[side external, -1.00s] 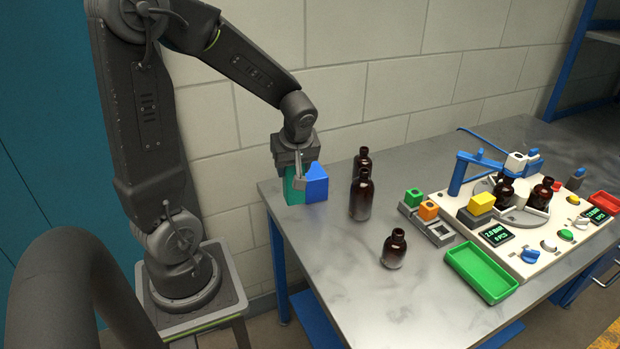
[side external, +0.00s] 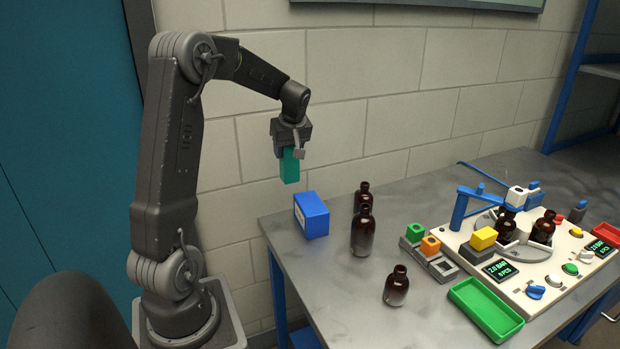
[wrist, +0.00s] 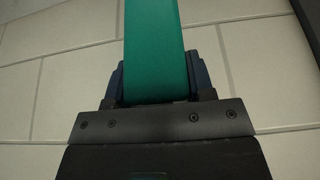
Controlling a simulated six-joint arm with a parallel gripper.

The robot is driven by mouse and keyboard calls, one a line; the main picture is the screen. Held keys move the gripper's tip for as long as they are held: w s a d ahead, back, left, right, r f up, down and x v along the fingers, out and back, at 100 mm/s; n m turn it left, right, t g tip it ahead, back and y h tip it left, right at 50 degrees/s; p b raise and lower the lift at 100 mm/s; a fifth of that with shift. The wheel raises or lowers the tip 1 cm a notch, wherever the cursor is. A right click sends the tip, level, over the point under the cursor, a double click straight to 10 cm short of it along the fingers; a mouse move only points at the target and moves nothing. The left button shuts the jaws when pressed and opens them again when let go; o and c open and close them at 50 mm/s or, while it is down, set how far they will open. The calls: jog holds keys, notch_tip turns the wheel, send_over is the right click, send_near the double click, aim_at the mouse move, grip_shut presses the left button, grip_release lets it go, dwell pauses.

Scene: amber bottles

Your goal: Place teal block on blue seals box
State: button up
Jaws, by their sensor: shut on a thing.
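The teal block (side external: 289,167) is held upright in my gripper (side external: 289,152), clear of the table and a little above and left of the blue box. My gripper is shut on its upper part. In the wrist view the teal block (wrist: 154,50) stands out between the fingers of my gripper (wrist: 165,80), with wall behind it. The blue seals box (side external: 312,215) sits on the table's back left corner, with a pale label on its left side. Its top is bare. The box does not show in the wrist view.
Amber bottles (side external: 362,232) stand just right of the box, and another bottle (side external: 397,287) stands nearer the front. A white machine panel (side external: 530,265), small coloured blocks (side external: 430,245) and a green tray (side external: 486,309) fill the right. The table (side external: 330,280) is clear in front of the box.

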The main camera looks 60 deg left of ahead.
jog(key=shift+w+d+f, duration=0.35)
jog(key=shift+w+f, duration=0.55)
jog(key=shift+f, duration=0.35)
jog(key=shift+w+d+f, duration=0.4)
jog(key=shift+w+f, duration=0.55)
jog(key=shift+f, duration=0.3)
jog(key=shift+w+d+f, duration=0.35)
jog(key=shift+w+f, duration=0.55)
jog(key=shift+f, duration=0.35)
jog(key=shift+f, duration=0.1)
jog(key=o, duration=1)
